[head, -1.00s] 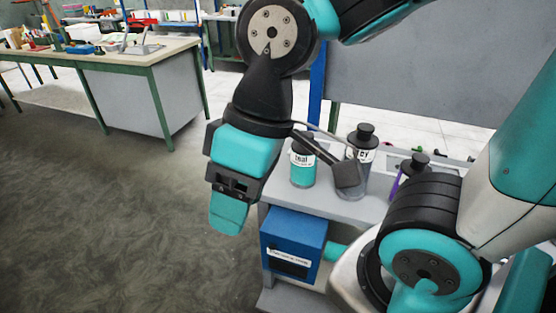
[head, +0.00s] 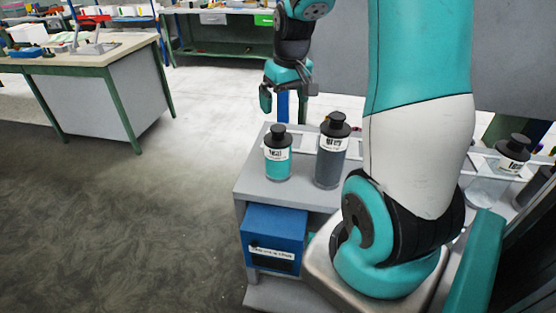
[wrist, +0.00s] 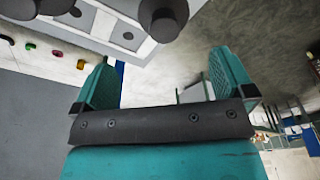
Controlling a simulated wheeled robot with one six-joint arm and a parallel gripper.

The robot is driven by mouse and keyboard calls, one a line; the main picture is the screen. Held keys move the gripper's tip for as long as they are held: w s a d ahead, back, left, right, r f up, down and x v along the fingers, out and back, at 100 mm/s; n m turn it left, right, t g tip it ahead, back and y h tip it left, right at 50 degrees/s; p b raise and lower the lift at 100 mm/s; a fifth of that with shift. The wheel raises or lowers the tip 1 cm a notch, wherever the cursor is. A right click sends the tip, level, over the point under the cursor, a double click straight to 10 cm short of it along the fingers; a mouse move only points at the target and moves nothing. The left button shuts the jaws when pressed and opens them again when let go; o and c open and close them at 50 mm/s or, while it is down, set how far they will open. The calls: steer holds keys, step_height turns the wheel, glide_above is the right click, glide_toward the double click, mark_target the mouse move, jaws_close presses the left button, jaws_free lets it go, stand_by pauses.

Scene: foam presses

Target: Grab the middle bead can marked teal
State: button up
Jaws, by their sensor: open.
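A short can with teal contents, a black cap and a white label that seems to read "teal" (head: 278,158) stands upright on the grey bench top, near its left end. A taller dark grey can (head: 331,158) stands just right of it. My gripper (head: 285,94) is open and empty, beyond and above the teal can, apart from it. In the wrist view my open gripper (wrist: 163,82) has nothing between its fingers. Dark caps show at the top of that view, one large cap (wrist: 163,17) near the middle; I cannot tell which can it tops.
A clear can with a black cap (head: 512,155) stands at the right, past my arm, which hides the bench's middle. A blue box (head: 274,238) sits under the bench top. A green-framed workbench (head: 110,95) stands at the left, with open floor between.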

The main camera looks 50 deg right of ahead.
mark_target(278, 127)
steer(key=f, duration=0.4)
steer(key=w+f+p, duration=0.1)
steer(key=f, duration=0.1)
steer(key=shift+d+f, duration=0.1)
steer(key=shift+f, duration=0.2)
steer(key=shift+w+f+p, duration=0.25)
steer(key=shift+f+p, duration=0.1)
steer(key=shift+f, duration=0.5)
steer(key=shift+w+f+p, duration=0.25)
steer(key=shift+f+p, duration=0.05)
steer(key=shift+f, duration=0.55)
steer(key=shift+w+f+p, duration=0.25)
steer(key=shift+f+p, duration=0.1)
steer(key=shift+f, duration=0.5)
steer(key=c, duration=1.1)
steer(key=shift+c, duration=0.8)
steer(key=shift+r, duration=0.15)
